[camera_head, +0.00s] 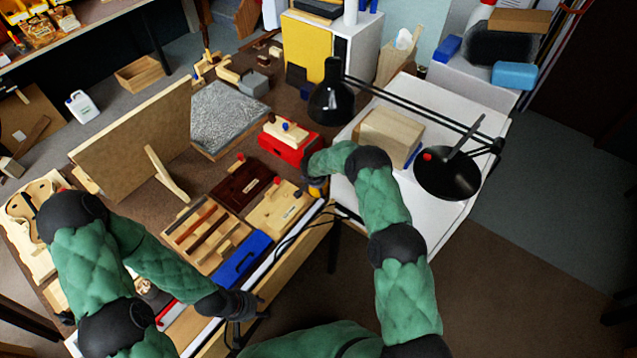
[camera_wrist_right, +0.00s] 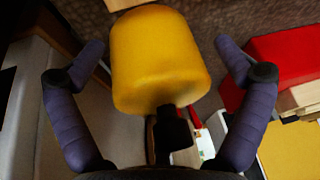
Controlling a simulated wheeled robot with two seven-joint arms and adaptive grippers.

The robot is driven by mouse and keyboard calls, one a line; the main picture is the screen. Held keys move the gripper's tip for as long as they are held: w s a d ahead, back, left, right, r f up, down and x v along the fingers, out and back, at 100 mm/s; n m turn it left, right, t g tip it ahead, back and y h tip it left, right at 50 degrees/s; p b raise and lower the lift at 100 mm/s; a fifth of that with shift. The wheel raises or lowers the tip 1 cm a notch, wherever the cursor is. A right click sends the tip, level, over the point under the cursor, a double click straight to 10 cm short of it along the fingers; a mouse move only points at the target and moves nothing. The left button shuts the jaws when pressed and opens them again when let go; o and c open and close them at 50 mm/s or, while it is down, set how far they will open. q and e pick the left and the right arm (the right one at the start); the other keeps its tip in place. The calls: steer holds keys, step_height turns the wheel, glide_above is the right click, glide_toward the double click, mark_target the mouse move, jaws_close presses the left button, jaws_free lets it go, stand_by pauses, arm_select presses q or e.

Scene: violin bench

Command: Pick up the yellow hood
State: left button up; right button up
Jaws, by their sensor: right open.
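The yellow hood (camera_wrist_right: 160,60) fills the upper middle of the right wrist view, with a dark neck below it. A small yellow patch of it (camera_head: 317,192) shows in the head view at the end of my right arm, mostly hidden by that arm. My right gripper (camera_wrist_right: 160,48) is open, with one finger on each side of the hood and a visible gap on both sides. My left gripper (camera_head: 240,307) is low over the bench's front edge, away from the hood; its fingers are too dark and small to read.
A red box (camera_head: 290,140) stands close beside the right gripper and also shows in the wrist view (camera_wrist_right: 285,55). A black desk lamp (camera_head: 332,100) rises just behind. Wooden trays (camera_head: 205,235) and a blue box (camera_head: 243,258) lie to the left. A white cabinet (camera_head: 450,215) stands right.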

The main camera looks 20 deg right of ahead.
steer(key=c, duration=1.1)
steer(key=shift+c, duration=0.2)
steer(key=shift+r, duration=0.1)
